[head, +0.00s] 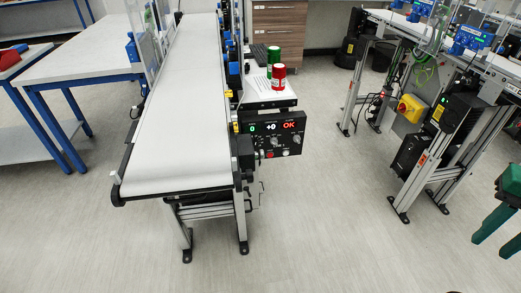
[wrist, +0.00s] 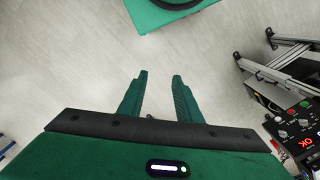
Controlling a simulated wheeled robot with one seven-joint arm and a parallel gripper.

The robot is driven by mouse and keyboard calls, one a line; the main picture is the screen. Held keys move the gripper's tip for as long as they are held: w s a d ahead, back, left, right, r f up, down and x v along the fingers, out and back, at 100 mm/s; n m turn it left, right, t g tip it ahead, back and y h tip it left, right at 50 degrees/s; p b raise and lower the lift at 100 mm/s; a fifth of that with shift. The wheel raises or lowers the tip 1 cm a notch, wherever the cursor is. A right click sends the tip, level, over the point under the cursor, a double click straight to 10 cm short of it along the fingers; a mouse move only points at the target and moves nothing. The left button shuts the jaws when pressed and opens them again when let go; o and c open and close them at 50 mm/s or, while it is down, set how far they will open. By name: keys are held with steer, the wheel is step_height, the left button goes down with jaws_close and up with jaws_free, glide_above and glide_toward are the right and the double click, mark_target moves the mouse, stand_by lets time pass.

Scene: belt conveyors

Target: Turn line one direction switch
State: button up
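In the head view a white belt conveyor (head: 184,110) runs away from me. On its right side is a black control panel (head: 273,137) with a green "0", a white "+0", a red "OK" and several small knobs. Which knob is the direction switch is too small to tell. The same kind of panel shows at the right edge of the wrist view (wrist: 296,128), partly cut off. My gripper (wrist: 159,78) is open and empty above bare floor in the wrist view, to the left of the panel and apart from it.
A red can (head: 279,77) and a green can (head: 273,56) stand on a small shelf (head: 265,95) behind the panel. A second conveyor frame (head: 437,160) with a yellow switch box (head: 411,108) stands right. A blue-legged table (head: 75,62) stands left. Floor between the conveyors is clear.

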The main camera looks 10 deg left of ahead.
steer(key=shift+a, duration=0.1)
steer(key=shift+o, duration=1.2)
steer(key=w+a+f+n+t+h, duration=0.1)
steer(key=w+f+n+t, duration=0.2)
steer(key=w, duration=0.7)
steer(key=w+a+f+n+t+h, duration=0.1)
steer(key=w+f+n, duration=0.25)
steer(key=w, duration=0.65)
steer(key=w+a+f+n+t+y, duration=0.1)
steer(key=w+a+f+n+t, duration=0.15)
steer(key=w+a, duration=0.35)
steer(key=w+a+f+n+t+y, duration=0.15)
steer(key=w+a+n, duration=0.25)
steer(key=w, duration=0.4)
steer(key=n+t+y, duration=0.6)
steer(key=n+t, duration=0.3)
glide_toward(276, 144)
steer(key=x, duration=0.9)
steer(key=shift+s+f, duration=0.1)
